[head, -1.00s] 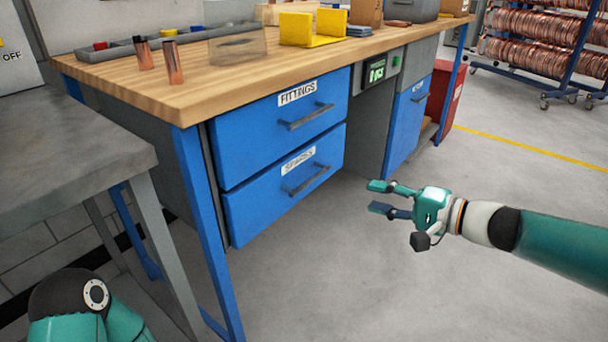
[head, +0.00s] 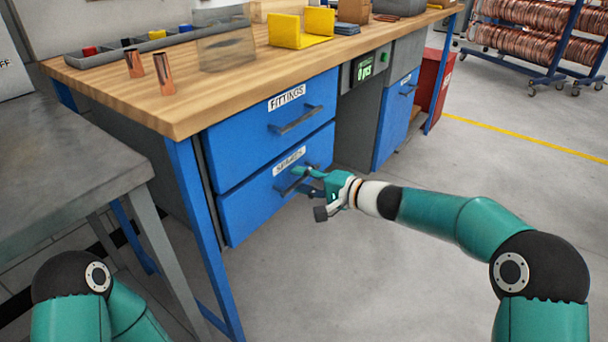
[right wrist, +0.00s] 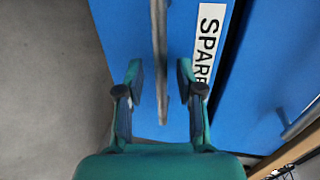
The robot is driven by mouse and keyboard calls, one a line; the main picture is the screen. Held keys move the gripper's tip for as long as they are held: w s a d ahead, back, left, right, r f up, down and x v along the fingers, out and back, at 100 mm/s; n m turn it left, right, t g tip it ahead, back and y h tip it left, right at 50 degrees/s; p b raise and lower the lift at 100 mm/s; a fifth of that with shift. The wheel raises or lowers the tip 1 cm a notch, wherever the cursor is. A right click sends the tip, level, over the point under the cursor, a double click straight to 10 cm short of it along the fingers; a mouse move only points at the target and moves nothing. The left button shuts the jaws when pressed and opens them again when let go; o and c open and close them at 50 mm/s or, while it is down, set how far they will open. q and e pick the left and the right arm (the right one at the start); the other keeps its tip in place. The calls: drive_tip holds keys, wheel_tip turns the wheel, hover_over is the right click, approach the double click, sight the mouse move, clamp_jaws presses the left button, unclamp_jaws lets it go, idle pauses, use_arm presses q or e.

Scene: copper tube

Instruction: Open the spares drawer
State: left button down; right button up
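The blue spares drawer (head: 245,212) is the lower drawer under the workbench, below the fittings drawer (head: 238,148). It looks shut, its front in line with the drawer above. My right gripper (head: 300,180) is at its handle in the head view and partly hides it. In the right wrist view the grey bar handle (right wrist: 160,60) runs between the two open fingers of my right gripper (right wrist: 160,90), with a gap on each side. The SPARES label (right wrist: 208,45) is beside the handle. My left arm shows at the lower left, but its gripper is out of view.
A grey metal table (head: 70,170) stands at the left, close to the bench's blue leg. The floor before the drawers is clear.

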drive_tip(key=shift+w+a+f, duration=0.1)
drive_tip(key=shift+w+a, duration=0.05)
drive_tip(key=shift+a, duration=0.05)
clamp_jaws()
